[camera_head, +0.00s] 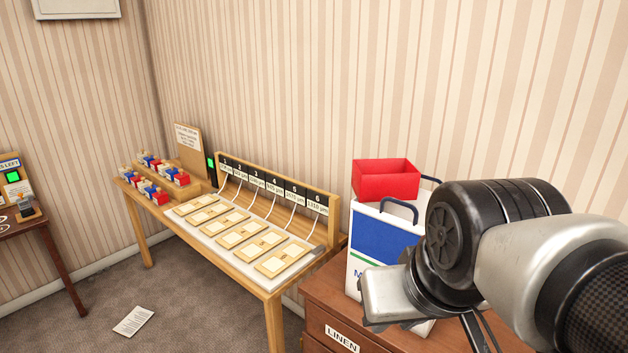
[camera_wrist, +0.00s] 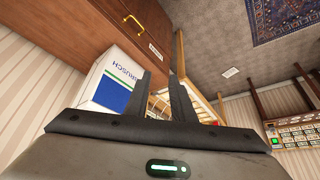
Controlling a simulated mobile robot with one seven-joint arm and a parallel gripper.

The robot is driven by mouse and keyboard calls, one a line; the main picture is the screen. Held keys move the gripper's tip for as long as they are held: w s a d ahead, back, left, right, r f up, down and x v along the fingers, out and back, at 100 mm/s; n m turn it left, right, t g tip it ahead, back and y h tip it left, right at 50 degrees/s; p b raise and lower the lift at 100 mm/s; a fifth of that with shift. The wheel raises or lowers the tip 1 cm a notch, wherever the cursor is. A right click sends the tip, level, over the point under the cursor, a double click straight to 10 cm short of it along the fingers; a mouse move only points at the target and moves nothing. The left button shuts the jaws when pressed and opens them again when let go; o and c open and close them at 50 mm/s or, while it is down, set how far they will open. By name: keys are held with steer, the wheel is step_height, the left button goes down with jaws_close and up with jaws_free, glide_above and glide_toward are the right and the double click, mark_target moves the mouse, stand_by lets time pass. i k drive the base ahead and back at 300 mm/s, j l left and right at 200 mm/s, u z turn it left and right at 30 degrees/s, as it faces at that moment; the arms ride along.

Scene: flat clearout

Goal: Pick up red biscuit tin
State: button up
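An open, red, box-shaped thing (camera_head: 385,182), which looks like the red biscuit tin, shows in the head view at the top of a white and blue bag (camera_head: 378,245). I cannot tell whether it sits inside the bag or behind it. The bag stands on a brown chest and also shows in the wrist view (camera_wrist: 112,88), where no red tin is seen. My gripper (camera_wrist: 161,80) has its two dark fingers apart with nothing visible between them. In the head view my arm is in front of the bag's right side, and my fingertips are not clear there.
The brown chest (camera_head: 325,306) has a LINEN label. Left of it stands a wooden table (camera_head: 266,286) with numbered cards, a labelled rack and small red, white and blue blocks. A paper (camera_head: 133,320) lies on the carpet. Another table (camera_head: 35,225) is at far left.

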mark_target(372, 179)
steer(key=z, duration=0.4)
steer(key=i+j+z, duration=0.15)
steer(key=j+z, duration=0.45)
steer(key=i+j+z, duration=0.15)
steer(key=j+z, duration=0.15)
